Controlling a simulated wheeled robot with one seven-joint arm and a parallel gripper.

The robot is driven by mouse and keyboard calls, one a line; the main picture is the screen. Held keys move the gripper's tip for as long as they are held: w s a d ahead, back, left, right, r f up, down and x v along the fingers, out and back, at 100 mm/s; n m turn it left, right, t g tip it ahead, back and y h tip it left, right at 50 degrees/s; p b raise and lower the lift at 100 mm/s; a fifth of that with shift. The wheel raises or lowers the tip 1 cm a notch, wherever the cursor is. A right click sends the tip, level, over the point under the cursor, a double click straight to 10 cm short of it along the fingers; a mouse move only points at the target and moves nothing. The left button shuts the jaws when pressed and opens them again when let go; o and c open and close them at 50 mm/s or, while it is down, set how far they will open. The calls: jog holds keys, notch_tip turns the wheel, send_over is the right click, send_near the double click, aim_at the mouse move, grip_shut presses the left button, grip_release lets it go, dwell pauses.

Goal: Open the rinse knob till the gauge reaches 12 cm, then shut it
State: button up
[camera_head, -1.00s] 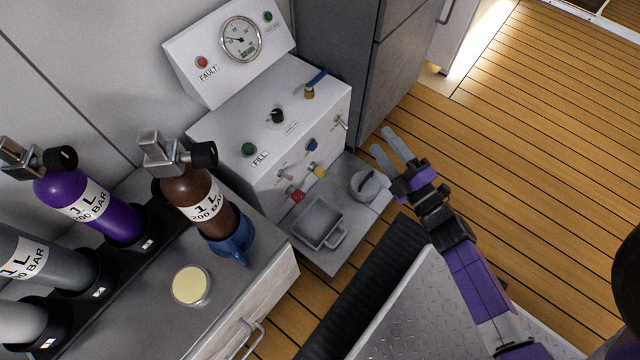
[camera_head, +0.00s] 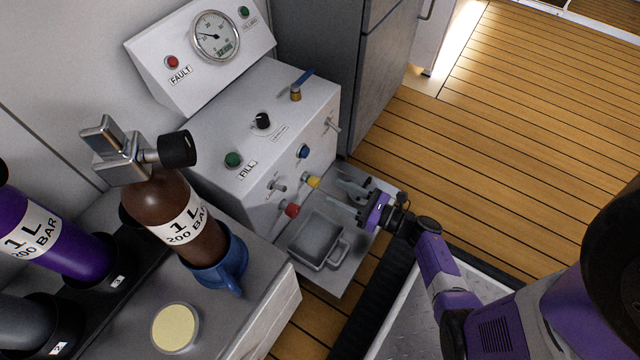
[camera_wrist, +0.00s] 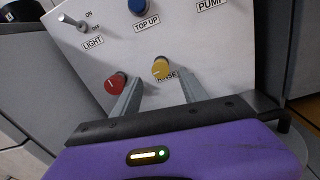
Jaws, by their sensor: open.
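The yellow rinse knob (camera_head: 312,181) sticks out of the front of the white panel (camera_head: 262,215). My gripper (camera_head: 335,194) is open and empty in front of the panel. In the wrist view my gripper (camera_wrist: 160,76) has one finger to each side of the yellow knob, pointing at the panel. In the head view the fingertips look a little short of the knob. The round gauge (camera_head: 215,35) is on the upper sloped panel; its reading is too small to tell.
A red knob (camera_wrist: 115,83) sits close left of my left finger. A blue knob (camera_head: 303,151) and metal switches are nearby. A grey basin (camera_head: 318,240) lies below the knobs. Bottles (camera_head: 170,205) stand at left. The wooden floor at right is clear.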

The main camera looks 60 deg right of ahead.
aim_at(318, 184)
jog(key=shift+w+a+b, duration=0.15)
jog(key=shift+w+b, duration=0.05)
jog(key=shift+w, duration=1.35)
jog(key=shift+w+a+b, duration=0.1)
jog(key=shift+w+b, duration=0.05)
jog(key=shift+w, duration=1.35)
grip_shut()
